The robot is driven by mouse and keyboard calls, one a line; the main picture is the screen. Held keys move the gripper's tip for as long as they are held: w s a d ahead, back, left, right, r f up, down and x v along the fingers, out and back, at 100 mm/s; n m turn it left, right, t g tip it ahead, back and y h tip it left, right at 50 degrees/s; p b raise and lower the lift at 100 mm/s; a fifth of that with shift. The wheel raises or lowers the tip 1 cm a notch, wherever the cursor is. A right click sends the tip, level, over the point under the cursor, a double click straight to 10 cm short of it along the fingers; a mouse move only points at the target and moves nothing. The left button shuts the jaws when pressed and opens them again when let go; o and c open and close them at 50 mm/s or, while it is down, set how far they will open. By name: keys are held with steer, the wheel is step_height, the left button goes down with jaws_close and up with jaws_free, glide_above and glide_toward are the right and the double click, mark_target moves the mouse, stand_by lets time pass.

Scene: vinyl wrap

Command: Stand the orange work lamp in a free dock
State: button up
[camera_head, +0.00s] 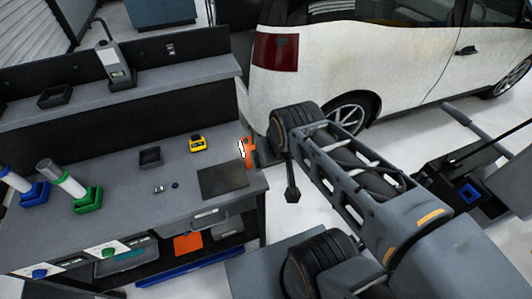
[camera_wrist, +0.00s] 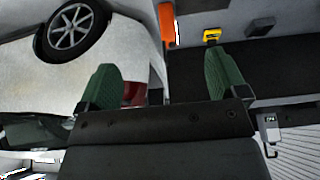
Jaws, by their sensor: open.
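The orange work lamp (camera_head: 248,152) stands at the right end of the workbench, close to my arm. In the wrist view an orange body that looks like the lamp (camera_wrist: 167,24) shows at the top, beyond the fingertips and not between them. My gripper (camera_wrist: 160,78) is open and empty, with its two green-padded fingers wide apart. In the head view my arm hides most of the gripper. A blue base (camera_head: 35,193) and a green base (camera_head: 88,202) at the bench's left each carry a white cylinder. I cannot tell which holder is a free dock.
The bench (camera_head: 130,215) also bears a yellow tape measure (camera_head: 197,143), a small black tray (camera_head: 150,157) and a dark mat (camera_head: 222,181). A grey device (camera_head: 115,62) stands on the rear shelf. A white car (camera_head: 360,60) is behind. A cart with a blue square (camera_head: 468,192) is at right.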

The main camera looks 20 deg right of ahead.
steer(key=w+a+f+g+b, duration=0.1)
steer(key=w+a+f+b, duration=0.1)
steer(key=w+f+b, duration=0.3)
steer(key=n+g+h+b, duration=0.4)
steer(key=n+h+b, duration=0.15)
steer(key=n, duration=1.25)
glide_toward(245, 140)
steer(key=shift+y, duration=0.55)
steer(key=x, duration=0.7)
steer(key=b+x, duration=0.1)
steer(key=x, duration=0.3)
steer(key=shift+d+f, duration=0.2)
steer(key=shift+d, duration=0.3)
steer(key=shift+c, duration=0.2)
steer(key=shift+r, duration=0.1)
steer(key=c, duration=1.6)
